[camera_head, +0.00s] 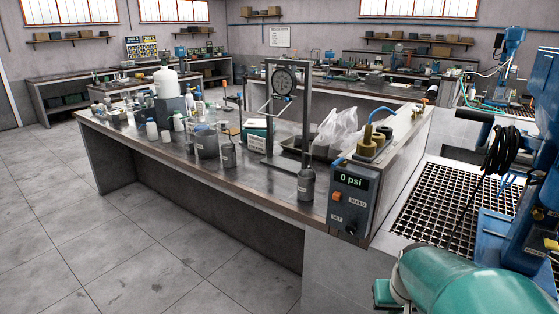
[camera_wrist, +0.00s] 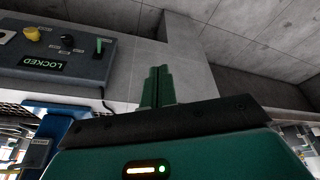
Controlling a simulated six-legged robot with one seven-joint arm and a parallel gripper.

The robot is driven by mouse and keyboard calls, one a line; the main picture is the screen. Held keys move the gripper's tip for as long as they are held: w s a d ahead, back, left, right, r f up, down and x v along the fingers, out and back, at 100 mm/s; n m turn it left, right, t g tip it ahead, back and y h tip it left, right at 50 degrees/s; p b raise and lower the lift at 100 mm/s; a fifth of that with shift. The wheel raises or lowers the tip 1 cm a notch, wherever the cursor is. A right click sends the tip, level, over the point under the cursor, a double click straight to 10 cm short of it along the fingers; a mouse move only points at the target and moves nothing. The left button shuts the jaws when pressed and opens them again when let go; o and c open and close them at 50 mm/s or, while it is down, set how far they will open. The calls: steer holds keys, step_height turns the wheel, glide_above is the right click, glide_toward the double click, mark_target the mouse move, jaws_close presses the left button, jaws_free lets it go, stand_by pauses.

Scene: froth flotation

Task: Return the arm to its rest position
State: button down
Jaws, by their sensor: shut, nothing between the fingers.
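In the wrist view my gripper (camera_wrist: 157,88) has its two green fingers pressed together with nothing between them. They rise from a dark bar above the green wrist housing, which carries a small lit strip. The fingers point toward a bare grey wall and touch nothing that I can see. In the head view the gripper does not show. A teal-green rounded part, which looks like my own arm, fills the lower right corner there.
A grey control panel (camera_wrist: 55,50) reading LOCKED, with knobs and a green switch, is left of the fingers. In the head view a long bench (camera_head: 200,175) holds bottles, beakers and a gauge stand. The tiled floor at left is clear.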

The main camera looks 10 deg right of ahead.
steer(key=s+a+r+n+t, duration=0.1)
steer(key=s+a+r+n, duration=0.1)
steer(key=a+r, duration=0.3)
steer(key=s+a+r+n+t+y, duration=0.1)
steer(key=s+a+r, duration=0.2)
steer(key=a, duration=0.9)
step_height(320, 180, up, 3)
steer(key=shift+s+a+f+n+y, duration=0.15)
steer(key=shift+s+a+n+y, duration=0.15)
steer(key=shift+s+a+n, duration=0.1)
steer(key=shift+d, duration=0.2)
